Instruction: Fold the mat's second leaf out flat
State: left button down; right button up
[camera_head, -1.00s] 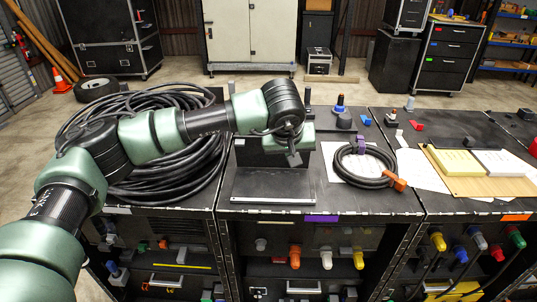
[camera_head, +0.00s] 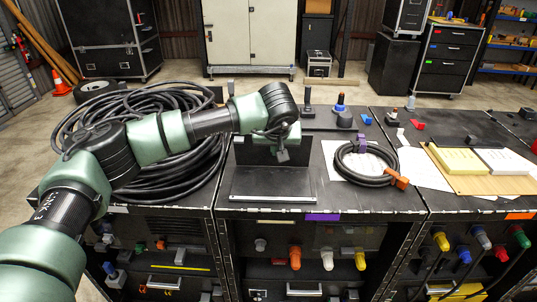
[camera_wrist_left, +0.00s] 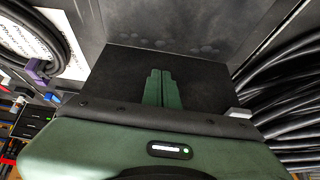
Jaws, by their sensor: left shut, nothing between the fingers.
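The black mat lies on the middle case top. In the left wrist view my green fingers (camera_wrist_left: 158,88) are together and empty against the dark leaf (camera_wrist_left: 115,70). I cannot tell whether they touch it. The arm covers the leaf's upper right part. My right gripper is out of view.
A big coil of black cable (camera_head: 170,165) lies left of the mat. A smaller cable loop (camera_head: 345,165) with an orange connector (camera_head: 397,178) lies on paper to the right. Several small knobs and plugs stand along the back. A clipboard (camera_head: 450,182) lies farther right.

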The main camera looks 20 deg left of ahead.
pick_arm(q)
jog(key=shift+w+f, duration=0.1)
dwell(0.3)
jog(key=shift+w+a+r, duration=0.1)
jog(key=shift+w+a, duration=0.1)
jog(key=shift+w, duration=0.5)
jog(key=shift+w+a+r, duration=0.1)
jog(key=shift+w+a, duration=0.1)
jog(key=shift+w, duration=0.5)
jog(key=shift+w+a+f, duration=0.2)
jog(key=shift+w, duration=0.45)
jog(key=shift+w+a+f, duration=0.15)
jog(key=shift+w, duration=0.45)
notch_tip(320, 180, up, 7)
jog(key=p, duration=0.4)
